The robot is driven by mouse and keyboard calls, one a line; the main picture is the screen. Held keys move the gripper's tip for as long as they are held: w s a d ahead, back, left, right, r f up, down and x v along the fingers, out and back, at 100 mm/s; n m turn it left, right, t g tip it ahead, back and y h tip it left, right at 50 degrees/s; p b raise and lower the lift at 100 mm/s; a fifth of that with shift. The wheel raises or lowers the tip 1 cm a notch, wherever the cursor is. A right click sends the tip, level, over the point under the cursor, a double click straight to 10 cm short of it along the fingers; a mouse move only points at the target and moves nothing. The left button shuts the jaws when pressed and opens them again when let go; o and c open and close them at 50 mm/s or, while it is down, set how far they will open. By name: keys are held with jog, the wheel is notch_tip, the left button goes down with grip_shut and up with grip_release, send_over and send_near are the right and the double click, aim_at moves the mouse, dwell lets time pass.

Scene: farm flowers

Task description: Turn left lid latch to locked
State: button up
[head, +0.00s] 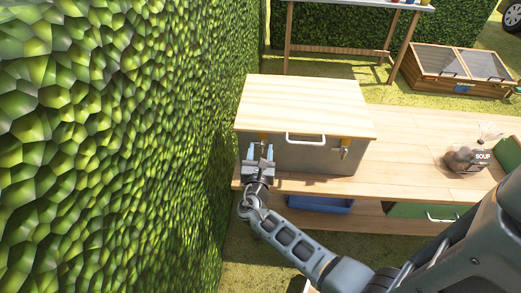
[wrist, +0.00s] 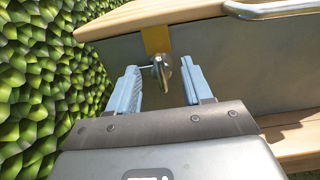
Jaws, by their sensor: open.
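A grey box (head: 305,157) with a light wooden lid (head: 305,100) stands on a wooden bench, its lid down. The left lid latch (wrist: 162,68) is a small metal piece below a yellow plate (wrist: 156,39) on the box front. My gripper (wrist: 162,88) is open, with one blue-grey finger on each side of the latch. I cannot tell whether either finger touches it. In the head view my gripper (head: 259,152) is at the box's front left and hides most of that latch. The right latch (head: 344,152) hangs on the box front at the right.
A lid handle (head: 305,138) sits between the latches. A tall hedge (head: 120,140) stands close on the left. A blue bin (head: 320,204) is below the bench top.

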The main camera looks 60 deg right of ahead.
jog(key=shift+w+d, duration=0.1)
jog(key=shift+d, duration=0.2)
grip_shut()
